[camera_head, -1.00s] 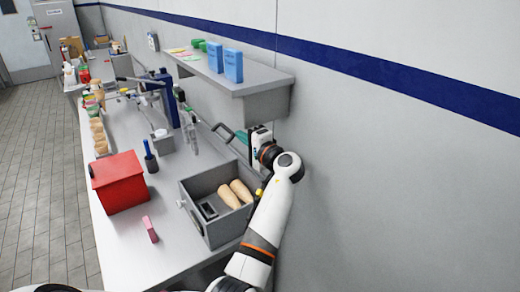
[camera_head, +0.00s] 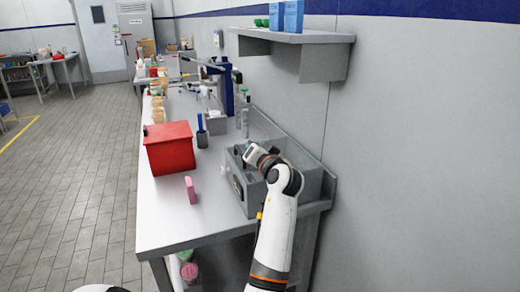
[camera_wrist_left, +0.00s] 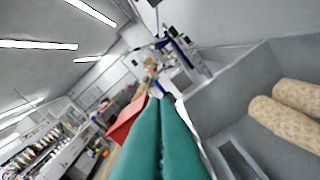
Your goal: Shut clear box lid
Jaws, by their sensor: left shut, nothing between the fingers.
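A grey open-topped box (camera_head: 246,196) stands on the bench; no clear lid can be made out on it. Contact with the box cannot be told. My right gripper is not in view.
A wall shelf (camera_head: 295,37) hangs above. The bench front (camera_head: 175,222) is clear.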

